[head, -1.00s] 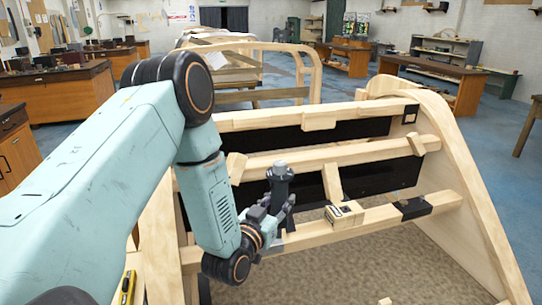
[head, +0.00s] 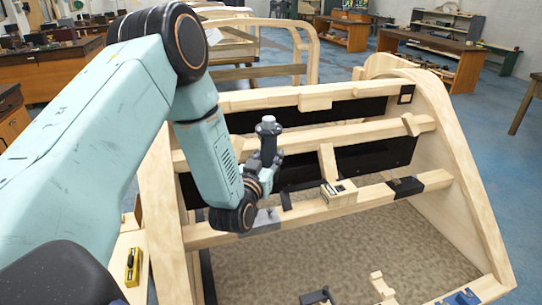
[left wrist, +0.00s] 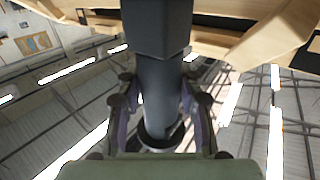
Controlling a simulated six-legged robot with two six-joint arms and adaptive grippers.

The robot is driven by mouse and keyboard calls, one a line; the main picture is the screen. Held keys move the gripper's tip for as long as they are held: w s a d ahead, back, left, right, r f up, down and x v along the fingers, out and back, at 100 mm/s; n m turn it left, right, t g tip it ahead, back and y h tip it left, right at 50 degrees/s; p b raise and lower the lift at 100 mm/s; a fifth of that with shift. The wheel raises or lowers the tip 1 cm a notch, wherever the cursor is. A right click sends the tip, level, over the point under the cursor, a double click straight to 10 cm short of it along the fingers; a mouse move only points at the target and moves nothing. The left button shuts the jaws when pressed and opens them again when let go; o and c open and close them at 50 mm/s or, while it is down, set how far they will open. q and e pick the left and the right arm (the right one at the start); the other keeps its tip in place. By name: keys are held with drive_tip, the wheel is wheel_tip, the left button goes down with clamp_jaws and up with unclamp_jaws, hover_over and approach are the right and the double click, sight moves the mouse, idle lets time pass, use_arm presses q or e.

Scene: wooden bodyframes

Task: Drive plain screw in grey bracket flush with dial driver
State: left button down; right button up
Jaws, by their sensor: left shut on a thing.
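My left gripper (head: 264,168) is shut on the dial driver (head: 268,138), a dark, upright tool with a grey top. In the left wrist view the driver's dark shaft (left wrist: 160,75) runs between the two fingers (left wrist: 162,103), with a round end below them. The gripper is beside and above the lower wooden rail (head: 315,207). A grey bracket (head: 262,222) sits on this rail just below the gripper. A small light piece stands at the bracket; I cannot tell whether it is the screw. The driver's working tip is not clear. My right gripper is not in view.
A pale block (head: 338,191) and a black band (head: 405,187) sit on the rail to the right. A yellow tool (head: 132,266) lies at the lower left. A blue item (head: 460,299) is at the lower right. The brown floor area inside the frame is mostly clear.

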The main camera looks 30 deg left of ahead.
use_arm(q)
drive_tip(key=shift+a+f, duration=0.35)
drive_tip(key=shift+f, duration=0.05)
drive_tip(key=shift+f+b, duration=0.3)
drive_tip(key=shift+b, duration=0.15)
drive_tip(key=shift+w+d+f+b, duration=0.25)
drive_tip(key=shift+d+f+b, duration=0.4)
drive_tip(key=shift+f+b, duration=0.2)
drive_tip(key=shift+f, duration=0.35)
drive_tip(key=shift+s+a+f+b, duration=0.1)
drive_tip(key=shift+a+f+b, duration=0.2)
drive_tip(key=shift+f+b, duration=0.2)
drive_tip(key=shift+s+a+f+b, duration=0.1)
drive_tip(key=shift+a+f+b, duration=0.15)
drive_tip(key=shift+f+b, duration=0.2)
drive_tip(key=shift+f, duration=0.2)
drive_tip(key=shift+w+d, duration=0.1)
drive_tip(key=shift+d, duration=0.05)
drive_tip(key=shift+w+d, duration=0.1)
drive_tip(key=shift+d, duration=0.25)
drive_tip(key=shift+s+a, duration=0.2)
drive_tip(key=shift+a, duration=0.25)
drive_tip(key=shift+w+d, duration=0.2)
drive_tip(key=shift+d, duration=0.3)
drive_tip(key=shift+s+a, duration=0.1)
drive_tip(key=shift+a, duration=0.15)
drive_tip(key=shift+d, duration=0.2)
